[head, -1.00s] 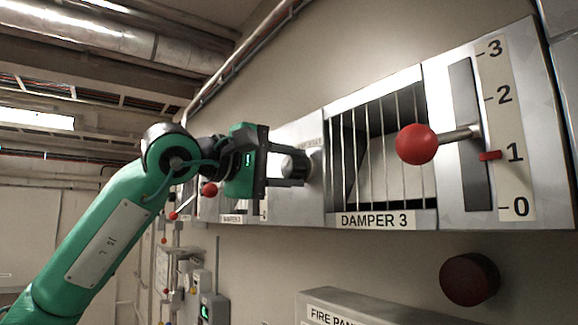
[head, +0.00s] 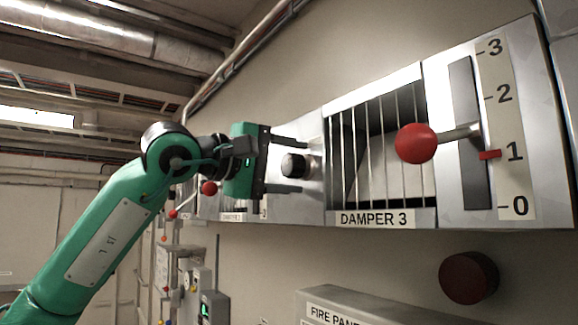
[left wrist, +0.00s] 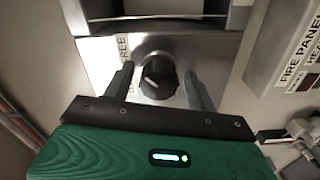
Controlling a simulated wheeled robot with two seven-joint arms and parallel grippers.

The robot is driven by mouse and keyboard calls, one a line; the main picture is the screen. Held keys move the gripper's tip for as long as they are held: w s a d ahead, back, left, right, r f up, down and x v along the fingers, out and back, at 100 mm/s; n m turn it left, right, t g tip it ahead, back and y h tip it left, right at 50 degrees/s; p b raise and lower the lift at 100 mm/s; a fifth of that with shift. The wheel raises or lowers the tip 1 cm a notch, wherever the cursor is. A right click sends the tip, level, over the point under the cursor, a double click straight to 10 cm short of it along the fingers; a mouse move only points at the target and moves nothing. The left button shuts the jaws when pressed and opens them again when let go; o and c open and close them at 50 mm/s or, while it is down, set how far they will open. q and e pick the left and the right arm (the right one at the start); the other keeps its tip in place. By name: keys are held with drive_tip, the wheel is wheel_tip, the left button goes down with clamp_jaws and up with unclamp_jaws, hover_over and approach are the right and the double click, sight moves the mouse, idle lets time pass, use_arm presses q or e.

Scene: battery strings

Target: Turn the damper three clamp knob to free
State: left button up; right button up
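The damper three clamp knob (head: 296,164) is a dark round knob on a metal plate left of the damper 3 grille (head: 382,150). In the left wrist view the black knob (left wrist: 158,78) carries a pale pointer line and lies between my fingers, apart from both. The plate lettering beside it is partly hidden by a finger; "FREE" seems to show. My left gripper (head: 290,166) is open, its fingers above and below the knob in the head view. It also shows in the left wrist view (left wrist: 158,82). My right gripper is in no view.
The damper 3 lever with a red ball (head: 416,143) stands out to the right, beside a 0 to 3 scale with a red marker near 1. A dark red round knob (head: 469,278) and a fire panel box (head: 365,308) are below.

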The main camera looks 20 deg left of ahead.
use_arm(q)
drive_tip(key=b+v, duration=0.5)
drive_tip(key=v, duration=0.9)
drive_tip(key=shift+w, duration=0.1)
